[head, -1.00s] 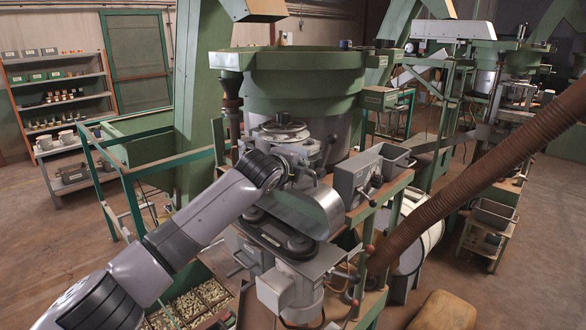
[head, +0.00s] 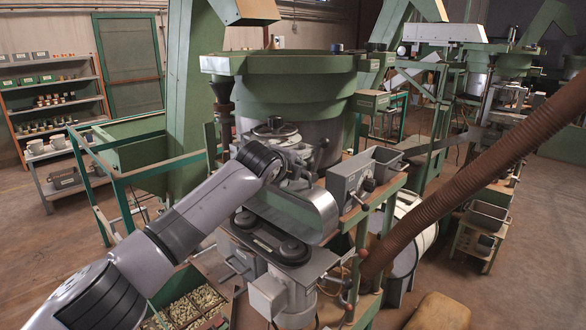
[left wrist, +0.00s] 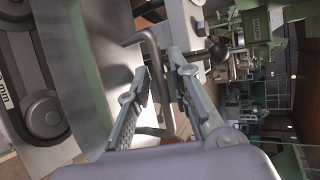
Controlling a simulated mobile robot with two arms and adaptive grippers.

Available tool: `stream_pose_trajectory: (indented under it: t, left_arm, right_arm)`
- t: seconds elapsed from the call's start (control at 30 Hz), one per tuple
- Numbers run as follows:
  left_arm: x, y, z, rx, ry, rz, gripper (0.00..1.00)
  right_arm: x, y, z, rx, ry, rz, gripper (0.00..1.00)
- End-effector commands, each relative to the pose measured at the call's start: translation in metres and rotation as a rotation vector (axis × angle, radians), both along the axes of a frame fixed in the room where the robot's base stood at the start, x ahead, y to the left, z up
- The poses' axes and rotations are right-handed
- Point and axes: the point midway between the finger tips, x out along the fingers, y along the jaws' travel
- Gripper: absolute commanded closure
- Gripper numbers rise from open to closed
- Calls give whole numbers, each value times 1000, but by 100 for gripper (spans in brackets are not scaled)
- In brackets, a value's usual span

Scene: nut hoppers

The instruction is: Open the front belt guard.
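The front belt guard (head: 315,214) is a grey metal cover with a rounded end. It stands tilted up behind the belt drive, and the dark pulleys and belt (head: 268,238) below are exposed. In the left wrist view, the guard's broad plate (left wrist: 85,70) fills the left side, with a pulley (left wrist: 45,117) beyond it. A bent grey rod handle (left wrist: 153,50) runs between the two fingers of my left gripper (left wrist: 158,65). The fingers are apart, with a gap beside the rod. In the head view my wrist hides most of this gripper. My right gripper is not in view.
A grey control box (head: 350,187) with a lever stands right of the guard. The green hopper bowl (head: 290,80) rises behind it. A thick brown hose (head: 470,175) crosses on the right. Green rails (head: 120,190) stand at left, with bins of nuts (head: 195,303) below.

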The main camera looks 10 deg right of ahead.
Motion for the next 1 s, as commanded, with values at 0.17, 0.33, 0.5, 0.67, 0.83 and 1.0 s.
stream_pose_trajectory:
  t: [0.17,0.33,0.5,0.67,0.83,1.0]
  left_arm:
    - [0,0,1,0,-2,0,72]
    - [0,0,1,0,-2,0,72]
    - [-3,2,3,0,-3,-2,72]
    - [-14,8,9,0,-5,-2,72]
    - [-33,19,19,0,-5,-2,72]
    - [-56,32,32,0,-6,-1,72]
  right_arm:
    - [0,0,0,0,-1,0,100]
    - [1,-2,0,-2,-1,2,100]
    - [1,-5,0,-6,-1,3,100]
    - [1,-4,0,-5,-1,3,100]
    - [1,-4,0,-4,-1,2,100]
    - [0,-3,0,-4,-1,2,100]
